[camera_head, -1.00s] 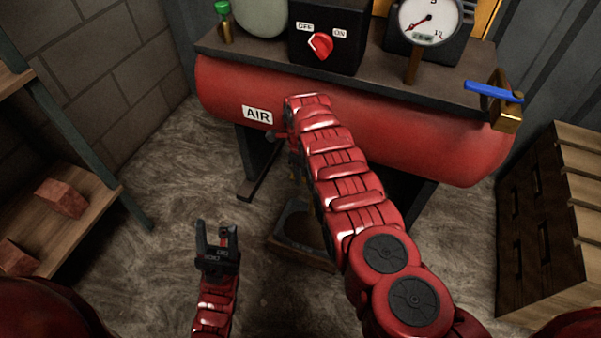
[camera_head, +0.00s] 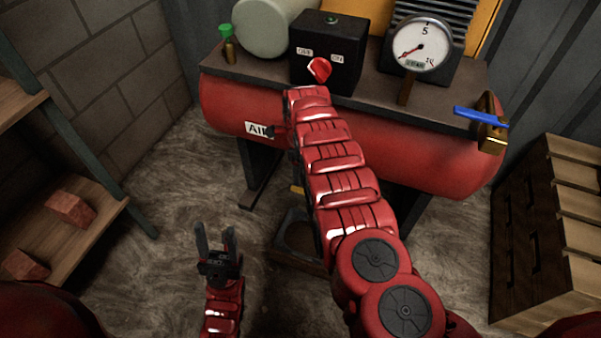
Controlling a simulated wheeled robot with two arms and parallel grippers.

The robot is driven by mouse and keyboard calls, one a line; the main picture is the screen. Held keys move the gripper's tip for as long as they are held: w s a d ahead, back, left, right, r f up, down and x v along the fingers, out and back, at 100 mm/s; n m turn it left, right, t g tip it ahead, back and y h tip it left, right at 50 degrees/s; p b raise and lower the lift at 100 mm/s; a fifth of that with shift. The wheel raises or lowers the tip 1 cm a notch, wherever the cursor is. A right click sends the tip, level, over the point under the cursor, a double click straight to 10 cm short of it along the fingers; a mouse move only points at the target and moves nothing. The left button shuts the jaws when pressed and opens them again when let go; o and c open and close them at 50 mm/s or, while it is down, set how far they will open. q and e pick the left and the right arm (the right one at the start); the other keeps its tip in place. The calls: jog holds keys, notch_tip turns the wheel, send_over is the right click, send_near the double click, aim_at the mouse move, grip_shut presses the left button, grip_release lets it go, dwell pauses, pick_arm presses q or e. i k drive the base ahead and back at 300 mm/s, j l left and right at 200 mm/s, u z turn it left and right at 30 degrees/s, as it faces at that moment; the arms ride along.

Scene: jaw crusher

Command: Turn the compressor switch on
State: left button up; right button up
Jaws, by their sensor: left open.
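The compressor switch (camera_head: 319,69) is a red knob on the front of a black box (camera_head: 345,65), between an OFF label (camera_head: 304,51) on the left and an ON label (camera_head: 337,58) on the right. Its pale mark appears to be on the OFF side. The box stands on the shelf above the red AIR tank (camera_head: 430,160). My left gripper (camera_head: 215,240) is open and empty, low over the floor, well below and left of the switch. My right arm reaches up in front of the tank, its visible end just below the switch. Its gripper fingers are hidden.
A pressure gauge (camera_head: 421,45) stands right of the box, and a brass valve with a blue handle (camera_head: 481,117) is at the tank's right end. A green-capped bottle (camera_head: 228,50) stands left. Shelves with bricks (camera_head: 70,209) are left, wooden drawers (camera_head: 545,225) right.

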aim_at(321, 68)
jog(key=k, duration=1)
